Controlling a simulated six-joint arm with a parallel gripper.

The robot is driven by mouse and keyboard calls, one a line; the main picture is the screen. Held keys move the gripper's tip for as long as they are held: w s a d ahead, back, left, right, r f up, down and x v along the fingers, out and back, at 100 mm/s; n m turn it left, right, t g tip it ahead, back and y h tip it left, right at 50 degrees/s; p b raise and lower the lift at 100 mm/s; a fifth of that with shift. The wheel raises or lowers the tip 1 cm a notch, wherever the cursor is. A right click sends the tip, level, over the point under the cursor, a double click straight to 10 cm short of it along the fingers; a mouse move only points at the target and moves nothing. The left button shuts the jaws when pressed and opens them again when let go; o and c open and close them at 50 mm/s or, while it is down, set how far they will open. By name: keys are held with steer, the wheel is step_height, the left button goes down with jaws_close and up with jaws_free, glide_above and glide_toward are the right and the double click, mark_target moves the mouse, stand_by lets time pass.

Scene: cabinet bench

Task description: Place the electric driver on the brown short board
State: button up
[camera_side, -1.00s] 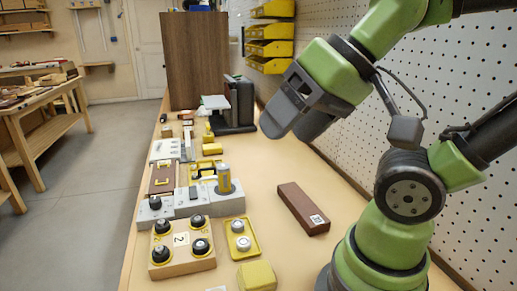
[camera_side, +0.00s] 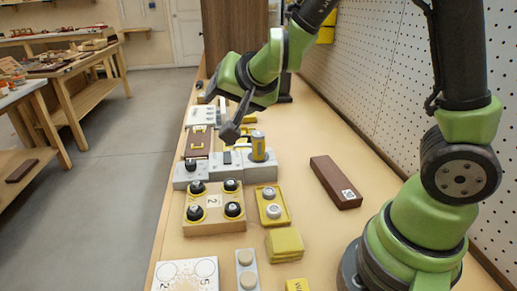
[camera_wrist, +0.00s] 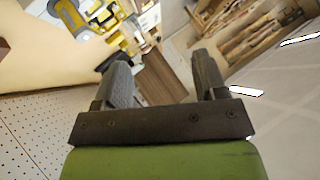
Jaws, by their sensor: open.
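A yellow-and-grey upright cylinder (camera_side: 258,147), which looks like the electric driver, stands in a grey block in the middle of the bench. It also seems to show at the upper left of the wrist view (camera_wrist: 70,15). The brown short board (camera_side: 335,182), with a white tag on its end, lies flat and bare on the bench to the right. My gripper (camera_wrist: 160,68) is open, with nothing between its fingers. In the side view it is above the bench's left edge, beyond the cylinder, its fingers partly hidden by my wrist.
A wooden block with several black knobs (camera_side: 214,207) and a yellow tray (camera_side: 273,206) lie in front. A yellow block (camera_side: 284,244) is nearer. A tall brown cabinet (camera_side: 235,35) stands at the back. A pegboard wall (camera_side: 375,80) bounds the right. Bench around the board is free.

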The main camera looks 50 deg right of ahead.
steer(key=w+d+f+m+g+h, duration=0.1)
steer(key=d+f+h, duration=0.25)
steer(key=f, duration=0.25)
steer(key=g+h, duration=0.2)
steer(key=h, duration=0.3)
glide_toward(258, 133)
steer(key=w+d+f, duration=0.1)
steer(key=d+f, duration=0.1)
steer(key=x, duration=0.9)
steer(key=shift+w+d+r, duration=0.2)
steer(key=shift+r, duration=0.05)
jaws_close()
steer(key=shift+r, duration=0.2)
